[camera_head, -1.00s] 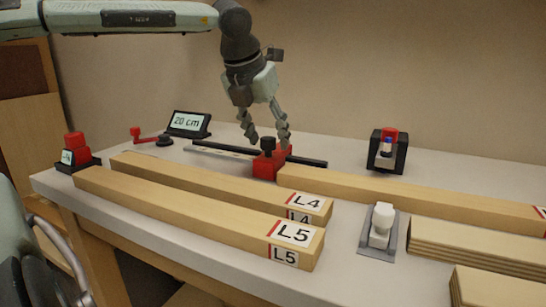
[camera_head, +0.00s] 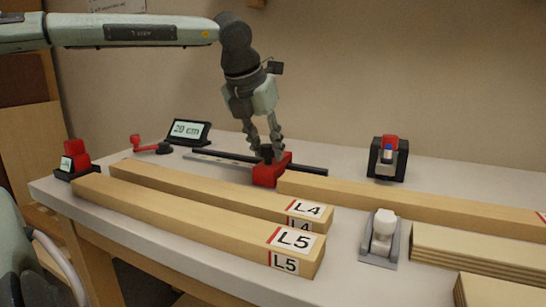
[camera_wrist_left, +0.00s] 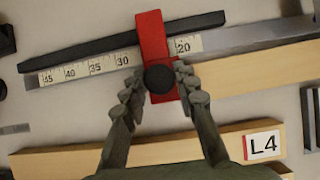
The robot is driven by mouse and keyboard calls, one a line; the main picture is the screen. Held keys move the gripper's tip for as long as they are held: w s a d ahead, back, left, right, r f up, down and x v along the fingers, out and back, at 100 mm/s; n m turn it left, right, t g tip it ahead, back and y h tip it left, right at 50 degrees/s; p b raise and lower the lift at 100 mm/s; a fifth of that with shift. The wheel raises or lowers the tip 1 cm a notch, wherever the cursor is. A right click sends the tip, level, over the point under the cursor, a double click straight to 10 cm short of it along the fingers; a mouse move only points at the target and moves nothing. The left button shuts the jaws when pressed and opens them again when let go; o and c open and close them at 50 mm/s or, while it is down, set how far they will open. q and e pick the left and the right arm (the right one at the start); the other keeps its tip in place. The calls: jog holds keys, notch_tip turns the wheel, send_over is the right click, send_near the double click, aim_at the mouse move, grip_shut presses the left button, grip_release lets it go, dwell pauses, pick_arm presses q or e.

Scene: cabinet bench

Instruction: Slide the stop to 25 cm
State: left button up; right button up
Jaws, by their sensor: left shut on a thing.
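The red stop (camera_head: 268,175) sits on the dark rail (camera_head: 310,169) at the back of the bench. My left gripper (camera_head: 267,154) is shut on the stop's black knob (camera_wrist_left: 160,79), with a finger on either side in the left wrist view. In that view the red stop (camera_wrist_left: 152,38) covers the scale (camera_wrist_left: 85,69) between the 30 and 20 marks. Higher numbers run to the left. The small display (camera_head: 188,131) reads "20 cm". My right gripper is not in view.
Wooden beams marked L4 (camera_head: 220,193) and L5 (camera_head: 190,220) lie in front of the rail. Another long beam (camera_head: 420,203) lies right of the stop. A red crank-like part (camera_head: 148,147) is at the left. A white-topped device (camera_head: 382,240) stands at the front right.

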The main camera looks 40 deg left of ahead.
pick_arm(q)
jog(key=shift+s+a+b, duration=0.2)
jog(key=shift+s+a, duration=0.05)
jog(key=shift+a, duration=0.55)
jog(key=shift+s+a+b, duration=0.25)
jog(key=shift+a, duration=0.55)
jog(key=shift+s+a+b, duration=0.2)
jog(key=shift+s+a, duration=0.05)
jog(key=shift+a, duration=0.55)
jog(key=o, duration=0.9)
